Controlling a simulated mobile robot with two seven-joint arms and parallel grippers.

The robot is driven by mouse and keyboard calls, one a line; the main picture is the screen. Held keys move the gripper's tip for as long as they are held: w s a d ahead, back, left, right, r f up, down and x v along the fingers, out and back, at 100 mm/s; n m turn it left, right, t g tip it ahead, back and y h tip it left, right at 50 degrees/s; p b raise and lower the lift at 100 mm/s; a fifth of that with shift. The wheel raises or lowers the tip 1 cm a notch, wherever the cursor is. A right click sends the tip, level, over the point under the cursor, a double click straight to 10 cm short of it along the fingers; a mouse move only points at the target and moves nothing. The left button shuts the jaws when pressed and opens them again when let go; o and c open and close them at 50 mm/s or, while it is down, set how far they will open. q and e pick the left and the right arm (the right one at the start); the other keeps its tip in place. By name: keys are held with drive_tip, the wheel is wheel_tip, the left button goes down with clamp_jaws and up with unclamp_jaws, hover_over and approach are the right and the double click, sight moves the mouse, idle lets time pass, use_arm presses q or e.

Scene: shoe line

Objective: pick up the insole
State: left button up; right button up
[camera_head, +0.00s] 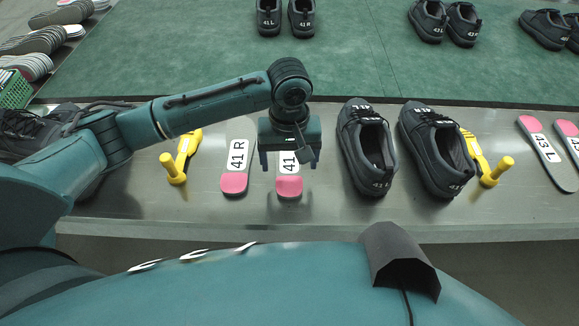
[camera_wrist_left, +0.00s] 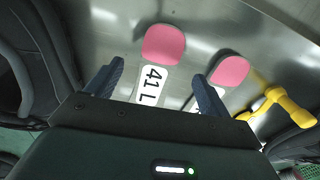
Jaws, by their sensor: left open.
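Two insoles with pink heels lie side by side on the metal bench (camera_head: 330,215). The insole labelled 41 R (camera_head: 236,168) is uncovered on the left. The insole labelled 41 L (camera_head: 289,186) is partly hidden under my left gripper (camera_head: 290,163). In the left wrist view my left gripper (camera_wrist_left: 158,82) is open, with its two blue fingers on either side of the 41 L insole (camera_wrist_left: 163,44) and nothing between them held. The 41 R insole (camera_wrist_left: 229,71) shows there just beyond one finger. My right gripper is not in view.
A pair of dark shoes (camera_head: 368,150) stands right of the insoles. Yellow tools (camera_head: 180,157) (camera_head: 488,165) lie on both sides. More insoles (camera_head: 545,142) lie at far right. A green mat (camera_head: 200,50) with shoes lies behind the bench.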

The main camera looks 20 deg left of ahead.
sight(289, 180)
use_arm(q)
drive_tip(key=f, duration=0.5)
drive_tip(key=shift+s+f+b, duration=0.15)
drive_tip(key=shift+s+b, duration=0.05)
drive_tip(key=shift+b, duration=0.15)
drive_tip(key=c, duration=1.1)
